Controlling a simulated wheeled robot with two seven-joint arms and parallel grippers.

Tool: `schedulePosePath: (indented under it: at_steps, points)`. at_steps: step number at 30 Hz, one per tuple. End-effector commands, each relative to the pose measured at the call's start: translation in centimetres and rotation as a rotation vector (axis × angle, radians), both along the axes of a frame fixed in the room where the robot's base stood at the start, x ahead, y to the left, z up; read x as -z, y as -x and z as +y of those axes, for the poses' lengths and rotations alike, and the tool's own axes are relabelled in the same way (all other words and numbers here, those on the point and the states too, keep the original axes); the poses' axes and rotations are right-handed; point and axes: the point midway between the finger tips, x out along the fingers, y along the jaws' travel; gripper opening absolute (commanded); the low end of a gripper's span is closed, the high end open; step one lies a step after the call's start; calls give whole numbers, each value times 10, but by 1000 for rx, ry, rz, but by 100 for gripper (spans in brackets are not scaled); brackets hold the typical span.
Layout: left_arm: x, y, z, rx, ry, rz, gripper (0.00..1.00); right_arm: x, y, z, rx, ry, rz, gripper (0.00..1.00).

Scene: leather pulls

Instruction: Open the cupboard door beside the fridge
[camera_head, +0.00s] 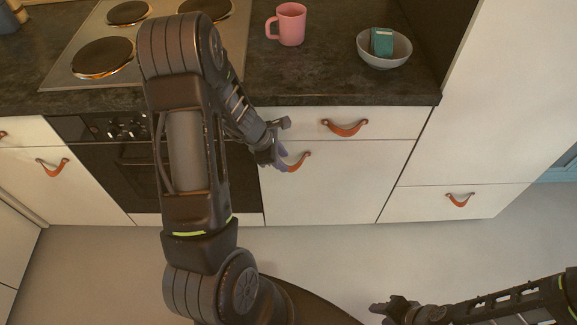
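The white cupboard door (345,180) is under the counter, right of the oven, and looks closed. Its orange-brown leather pull (299,161) is at the door's upper left. My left gripper (283,157) is right at this pull, its purplish fingertips overlapping the pull's left end. I cannot tell whether the fingers touch or grip it. My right gripper (384,315) is low in the picture, over the floor and away from the furniture; its finger opening is unclear. A tall white front (510,90) stands to the right; I cannot tell if it is the fridge.
A drawer with a leather pull (345,128) sits above the door. Another low front with a pull (460,200) is to the right. A pink mug (291,24) and a bowl (384,52) holding a teal box stand on the counter. The floor (330,260) before the door is clear.

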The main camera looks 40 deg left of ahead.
Motion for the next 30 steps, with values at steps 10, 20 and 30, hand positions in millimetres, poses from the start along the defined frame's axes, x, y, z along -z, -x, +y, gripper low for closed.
schedulePosePath:
  at_steps: [10,20,30]
  points:
    - [45,-18,-10,1,1,0,34,12,0,0,0,0,-1,36]
    - [48,-20,-11,1,0,0,34,12,0,0,0,0,-1,36]
    - [48,-20,-11,1,0,-1,7,12,0,0,0,0,-1,36]
